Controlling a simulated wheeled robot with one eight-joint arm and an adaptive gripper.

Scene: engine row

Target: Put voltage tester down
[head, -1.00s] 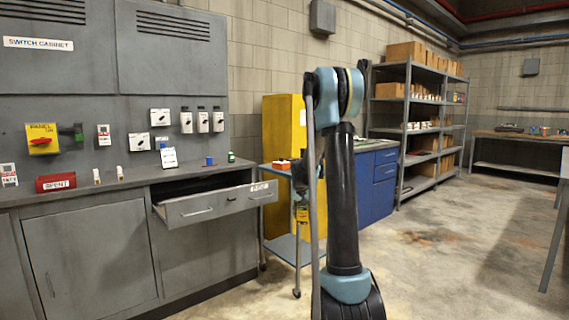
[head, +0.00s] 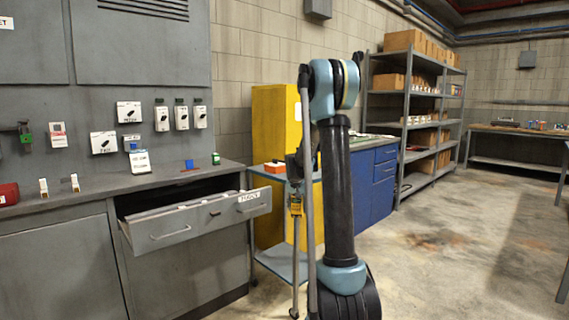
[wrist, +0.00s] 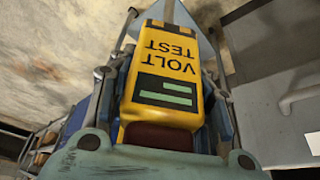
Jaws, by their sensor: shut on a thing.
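The voltage tester is a yellow block with "VOLT TEST" lettering and a dark display panel. It fills the middle of the wrist view (wrist: 158,62) and shows small in the head view (head: 296,207). My gripper (head: 295,180) is shut on it, with a finger along each side in the wrist view (wrist: 163,85). In the head view the tester hangs in front of the blue-grey cart (head: 284,263), apart from the floor. My arm hides part of the cart. I cannot tell the tester's exact distance from the cart.
An open drawer (head: 172,236) juts from the grey workbench (head: 97,195). A white device (head: 140,162) and small blue and green items stand on the bench. An orange item (head: 274,167) lies on the cart's top. A yellow cabinet (head: 272,120) stands behind. Floor at right is clear.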

